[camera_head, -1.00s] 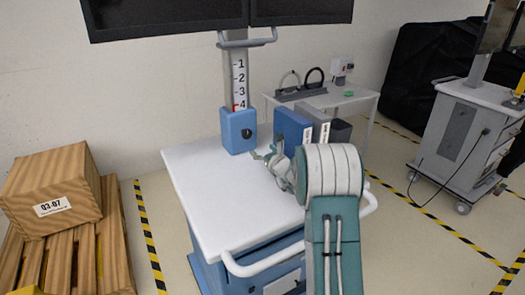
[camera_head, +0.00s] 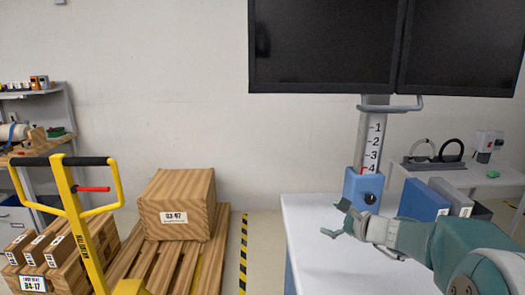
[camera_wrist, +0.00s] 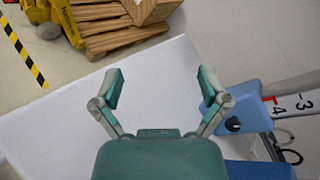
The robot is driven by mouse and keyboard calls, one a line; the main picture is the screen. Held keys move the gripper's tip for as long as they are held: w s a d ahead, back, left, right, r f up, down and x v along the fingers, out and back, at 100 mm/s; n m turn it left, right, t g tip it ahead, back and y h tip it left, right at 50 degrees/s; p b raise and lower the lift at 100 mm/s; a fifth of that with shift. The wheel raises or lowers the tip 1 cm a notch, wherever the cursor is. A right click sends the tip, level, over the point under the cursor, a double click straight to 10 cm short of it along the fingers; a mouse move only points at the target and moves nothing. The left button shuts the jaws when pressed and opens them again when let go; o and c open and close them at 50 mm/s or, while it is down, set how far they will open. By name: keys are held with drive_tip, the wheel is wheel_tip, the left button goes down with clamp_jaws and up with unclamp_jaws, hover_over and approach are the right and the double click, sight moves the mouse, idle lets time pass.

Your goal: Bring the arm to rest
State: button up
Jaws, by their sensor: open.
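My gripper (camera_head: 342,221) is at the end of my arm, above the white top of the cart (camera_head: 318,262). In the wrist view my gripper (camera_wrist: 158,86) has its two fingers spread apart with nothing between them. The white cart top (camera_wrist: 45,130) lies below it. A blue block (camera_head: 364,190) on the cart's post stands just behind the gripper in the head view. In the wrist view the blue block (camera_wrist: 240,108) is close to the right finger; I cannot tell whether they touch.
Two dark monitors (camera_head: 322,45) hang above the cart. A wooden box (camera_head: 176,205) on a pallet, a yellow pallet jack (camera_head: 72,215) and shelves (camera_head: 35,130) are left. A side table (camera_head: 480,178) stands behind. Striped tape (camera_head: 243,255) marks the floor.

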drive_tip(key=s+a+n+g+h, duration=0.1)
drive_tip(key=s+a+n+g, duration=0.3)
drive_tip(key=s, duration=0.5)
drive_tip(key=s+a+n+g+h, duration=0.1)
drive_tip(key=s+a+n+g, duration=0.1)
drive_tip(key=s+a+n, duration=0.4)
drive_tip(key=s+d+f+n+h, duration=0.1)
drive_tip(key=s+d+n+h, duration=0.2)
drive_tip(key=s, duration=0.6)
drive_tip(key=s+d+f+n+h, duration=0.1)
drive_tip(key=s+d+n+h, duration=0.2)
drive_tip(key=s+n, duration=0.4)
drive_tip(key=shift+s+d+f+h, duration=0.35)
drive_tip(key=shift+s+d, duration=0.45)
drive_tip(key=shift+s, duration=0.25)
